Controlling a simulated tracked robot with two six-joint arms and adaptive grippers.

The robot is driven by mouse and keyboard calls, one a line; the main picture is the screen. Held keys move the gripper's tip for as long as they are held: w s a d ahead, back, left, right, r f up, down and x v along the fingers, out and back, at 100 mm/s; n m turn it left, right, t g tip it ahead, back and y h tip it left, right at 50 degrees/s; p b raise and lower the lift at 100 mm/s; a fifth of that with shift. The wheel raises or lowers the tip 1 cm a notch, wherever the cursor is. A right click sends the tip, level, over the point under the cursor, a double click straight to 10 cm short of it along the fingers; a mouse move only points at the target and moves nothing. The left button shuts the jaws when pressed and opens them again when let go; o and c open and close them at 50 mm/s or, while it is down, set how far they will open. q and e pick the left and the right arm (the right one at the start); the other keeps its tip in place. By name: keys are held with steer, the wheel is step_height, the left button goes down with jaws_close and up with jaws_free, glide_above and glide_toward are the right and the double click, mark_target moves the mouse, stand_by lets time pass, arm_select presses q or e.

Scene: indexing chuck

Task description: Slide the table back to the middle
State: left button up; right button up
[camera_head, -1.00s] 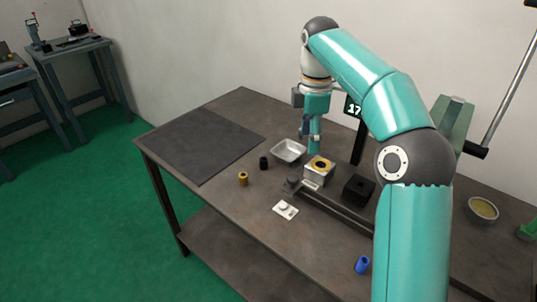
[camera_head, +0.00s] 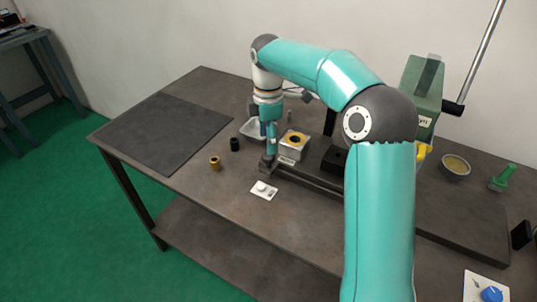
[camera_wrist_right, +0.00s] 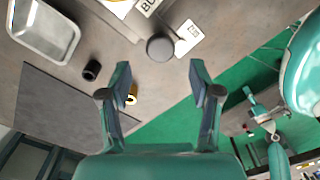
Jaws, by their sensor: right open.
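The sliding table appears to be the pale metal block (camera_head: 292,152) with a brass ring on top, sitting at the left part of a dark rail (camera_head: 318,182). A dark round knob (camera_head: 268,164) is at the rail's left end, and it also shows in the wrist view (camera_wrist_right: 160,47). My right gripper (camera_head: 271,150) points down just left of the block, close above the knob. In the wrist view my right gripper (camera_wrist_right: 161,82) is open and empty, with the knob beyond the gap between its fingers. My left gripper is not seen.
A metal tray (camera_head: 252,131) lies behind the gripper. A black block (camera_head: 334,158) stands right of the metal block. A dark mat (camera_head: 160,132) covers the left end.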

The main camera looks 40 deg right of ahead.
steer(key=shift+f, duration=2.75)
